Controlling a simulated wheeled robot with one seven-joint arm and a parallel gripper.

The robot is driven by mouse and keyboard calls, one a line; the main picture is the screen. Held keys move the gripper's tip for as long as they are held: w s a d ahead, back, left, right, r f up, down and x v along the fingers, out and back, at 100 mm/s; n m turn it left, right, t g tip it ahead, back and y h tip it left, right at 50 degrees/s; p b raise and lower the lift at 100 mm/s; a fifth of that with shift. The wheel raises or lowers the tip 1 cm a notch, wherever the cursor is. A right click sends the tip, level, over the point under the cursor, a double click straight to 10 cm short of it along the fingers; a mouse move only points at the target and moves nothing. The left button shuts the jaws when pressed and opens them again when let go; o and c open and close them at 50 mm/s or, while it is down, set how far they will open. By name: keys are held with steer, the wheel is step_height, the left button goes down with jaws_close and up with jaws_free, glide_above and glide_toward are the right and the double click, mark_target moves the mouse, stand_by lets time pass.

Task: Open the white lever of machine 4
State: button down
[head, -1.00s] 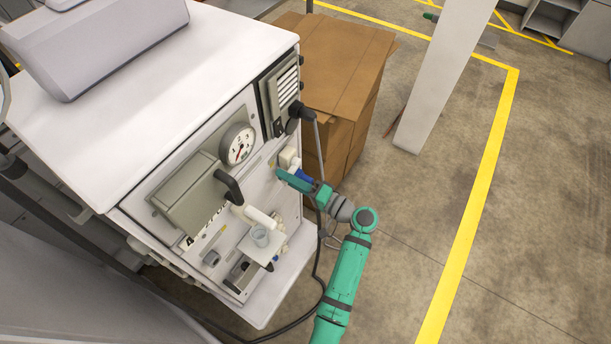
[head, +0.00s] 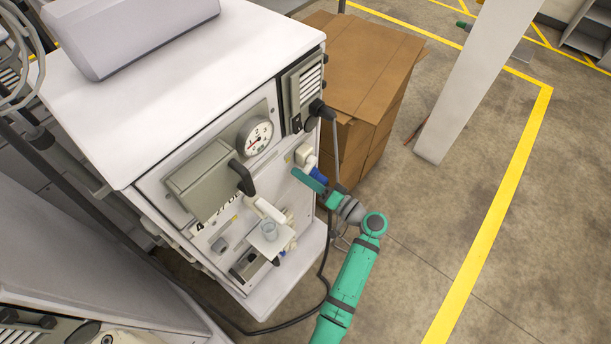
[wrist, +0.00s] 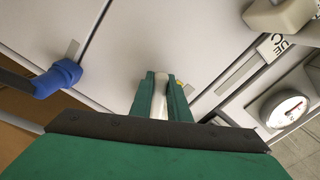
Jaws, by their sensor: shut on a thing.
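The white dialysis machine (head: 290,285) stands left of my arm in the head view, its front panel facing my gripper. My gripper (head: 308,180) is at the right part of that panel, below the round gauge (head: 254,136). In the wrist view the two green fingers of my gripper (wrist: 160,92) are closed around a slim white lever (wrist: 160,90). The lever's far end is hard to make out, and the fingers hide it in the head view. No machine number is readable.
A small shelf (head: 272,240) with a clear cup juts out below. Brown boxes (head: 365,75) stand behind. Open floor lies right.

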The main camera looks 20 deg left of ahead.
steer(key=c, duration=1.7)
jaws_free()
steer(key=shift+a, duration=0.1)
steer(key=shift+s+d, duration=0.1)
steer(key=shift+d, duration=0.45)
steer(key=v, duration=0.9)
steer(key=shift+s+d, duration=0.2)
steer(key=shift+d, duration=0.15)
